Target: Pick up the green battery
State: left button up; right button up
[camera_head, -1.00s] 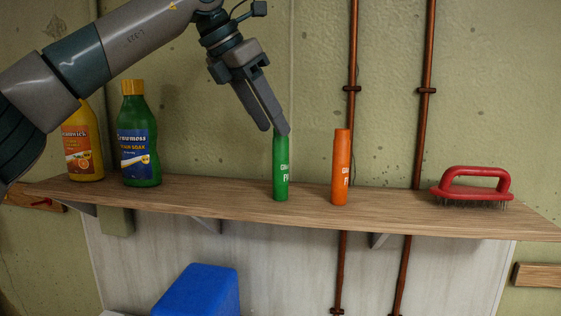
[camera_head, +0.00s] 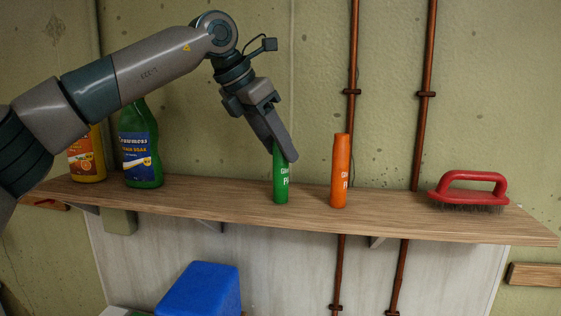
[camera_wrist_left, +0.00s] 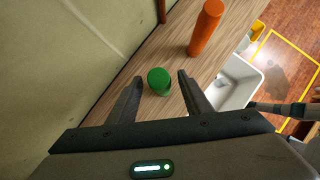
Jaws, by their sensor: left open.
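The green battery (camera_head: 281,184) stands upright on the wooden shelf (camera_head: 240,207), left of an orange cylinder (camera_head: 340,172) of similar shape. My left gripper (camera_head: 285,157) is tilted down over the battery, and its fingers cover part of the battery's upper right side in the head view. In the left wrist view the battery's round green top (camera_wrist_left: 159,80) lies between the two open fingertips (camera_wrist_left: 160,80), with a gap on each side. The orange cylinder also shows in the left wrist view (camera_wrist_left: 206,28), outside the fingers. My right gripper is not identified in these views.
A green bottle (camera_head: 140,150) and a yellow bottle (camera_head: 88,158) stand at the shelf's left, partly behind my arm. A red-handled brush (camera_head: 470,188) lies at the right. The wall with copper pipes (camera_head: 427,95) is close behind. A blue box (camera_head: 203,291) is below.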

pick_arm(q)
jog(key=shift+x, duration=0.75)
jog(key=shift+c, duration=0.7)
grip_shut()
jog(key=shift+r, duration=0.2)
